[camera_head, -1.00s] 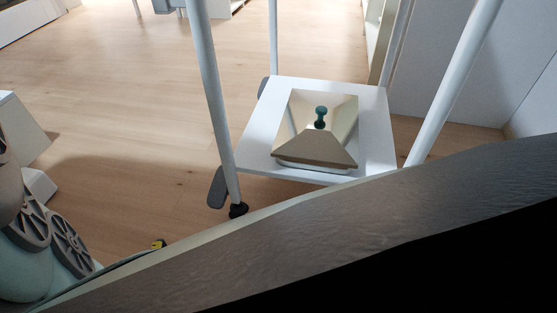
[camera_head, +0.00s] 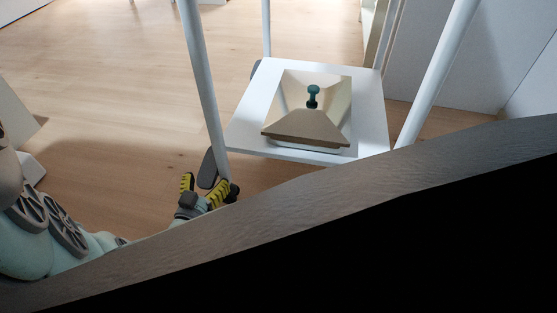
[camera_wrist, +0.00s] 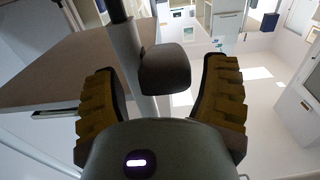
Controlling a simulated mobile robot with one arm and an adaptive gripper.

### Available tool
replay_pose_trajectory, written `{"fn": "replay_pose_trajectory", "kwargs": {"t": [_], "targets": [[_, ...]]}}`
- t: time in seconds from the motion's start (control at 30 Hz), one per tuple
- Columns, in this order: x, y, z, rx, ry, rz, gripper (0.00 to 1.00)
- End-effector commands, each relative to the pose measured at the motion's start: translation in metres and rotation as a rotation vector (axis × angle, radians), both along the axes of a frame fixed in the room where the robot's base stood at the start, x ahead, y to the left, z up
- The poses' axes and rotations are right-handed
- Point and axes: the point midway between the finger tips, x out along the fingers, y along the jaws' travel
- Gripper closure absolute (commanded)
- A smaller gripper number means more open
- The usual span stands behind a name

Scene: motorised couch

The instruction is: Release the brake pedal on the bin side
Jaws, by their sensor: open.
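A dark grey paddle-shaped pedal (camera_head: 207,168) sits low beside the foot of a white leg (camera_head: 204,90), near the floor. My gripper (camera_head: 204,187) has yellow ridged fingers and is right at the pedal, just in front of it. In the wrist view my gripper (camera_wrist: 165,95) is open, one finger on each side. The rounded dark pedal (camera_wrist: 165,68) shows between and beyond the fingertips, with the white leg (camera_wrist: 138,60) just behind it. I see no clear contact, and whether the pedal is up or down cannot be told.
A brown slab edge (camera_head: 300,185) crosses the foreground. Another dark piece (camera_head: 256,68) is at the far shelf corner.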

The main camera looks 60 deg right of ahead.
Motion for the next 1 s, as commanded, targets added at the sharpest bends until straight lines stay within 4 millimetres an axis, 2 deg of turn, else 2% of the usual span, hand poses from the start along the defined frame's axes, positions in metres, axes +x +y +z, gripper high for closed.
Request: {"fn": "replay_pose_trajectory", "kwargs": {"t": [0.37, 0.4, 1.0], "targets": [[0.0035, -0.0057, 0.0003, 0.001, -0.001, 0.002, 0.27], [0.0034, -0.0057, 0.0002, 0.001, -0.001, 0.002, 0.24], [0.0032, -0.0058, 0.0002, 0.002, -0.001, 0.001, 0.86]]}}
